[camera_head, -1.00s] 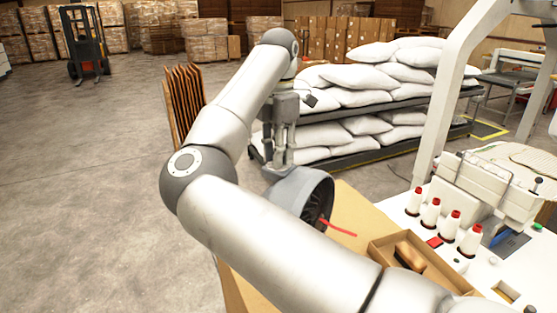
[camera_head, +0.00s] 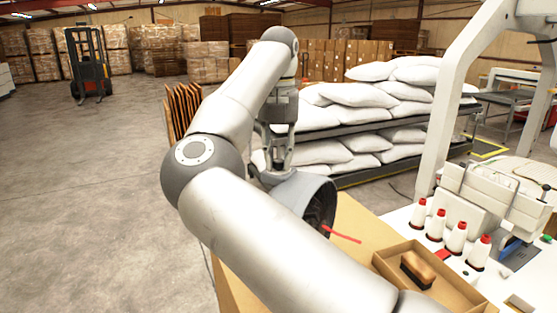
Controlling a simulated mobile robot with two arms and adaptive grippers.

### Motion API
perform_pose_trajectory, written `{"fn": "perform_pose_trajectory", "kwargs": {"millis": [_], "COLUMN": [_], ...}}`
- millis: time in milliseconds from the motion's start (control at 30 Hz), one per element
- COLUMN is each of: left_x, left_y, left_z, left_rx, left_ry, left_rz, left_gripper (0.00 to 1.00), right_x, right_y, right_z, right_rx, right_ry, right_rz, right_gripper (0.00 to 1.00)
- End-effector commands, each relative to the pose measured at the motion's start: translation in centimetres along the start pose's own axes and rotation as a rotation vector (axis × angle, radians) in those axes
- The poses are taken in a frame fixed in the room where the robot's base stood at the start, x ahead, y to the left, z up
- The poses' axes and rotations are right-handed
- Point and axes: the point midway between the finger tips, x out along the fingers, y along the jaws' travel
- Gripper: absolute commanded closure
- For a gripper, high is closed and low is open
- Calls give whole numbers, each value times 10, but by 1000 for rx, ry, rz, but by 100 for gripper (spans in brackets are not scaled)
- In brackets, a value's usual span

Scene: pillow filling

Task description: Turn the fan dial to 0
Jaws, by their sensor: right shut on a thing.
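The grey round fan (camera_head: 310,192) stands on the tan table (camera_head: 350,215), its dark grille facing right with a red ribbon streaming from it. My right arm comes in from the lower right and crosses in front of the fan. My right gripper (camera_head: 272,176) points down at the top rear of the fan and is shut on the fan dial there. The dial itself is too small and hidden to make out, so its setting cannot be read. My left gripper is out of view.
An open box (camera_head: 385,262) with a brown brush (camera_head: 417,268) lies right of the fan. White thread cones (camera_head: 436,224) and a sewing machine (camera_head: 478,200) stand farther right. White pillows (camera_head: 355,93) are stacked on a rack behind. Open floor lies left.

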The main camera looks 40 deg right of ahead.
Motion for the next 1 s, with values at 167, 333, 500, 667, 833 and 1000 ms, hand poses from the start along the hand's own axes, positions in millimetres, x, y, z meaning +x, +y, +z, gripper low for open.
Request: {"fn": "perform_pose_trajectory", "kwargs": {"millis": [167, 333, 500, 667, 833, 1000], "left_x": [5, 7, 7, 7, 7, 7], "left_y": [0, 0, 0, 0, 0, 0], "left_z": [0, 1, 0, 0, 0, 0], "left_rx": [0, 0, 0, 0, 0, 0], "left_ry": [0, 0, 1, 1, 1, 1], "left_rz": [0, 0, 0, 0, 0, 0], "left_gripper": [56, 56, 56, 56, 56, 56], "right_x": [2, 1, 1, 1, 1, 1], "right_y": [0, 0, 0, 0, 0, 0], "right_z": [0, 0, 0, 0, 0, 0], "right_rx": [-84, -128, -145, -147, -146, -146], "right_ry": [2, 2, 2, 2, 3, 2], "right_rz": [0, 0, 0, 0, 0, 0], "right_gripper": [100, 100, 100, 100, 100, 59]}}
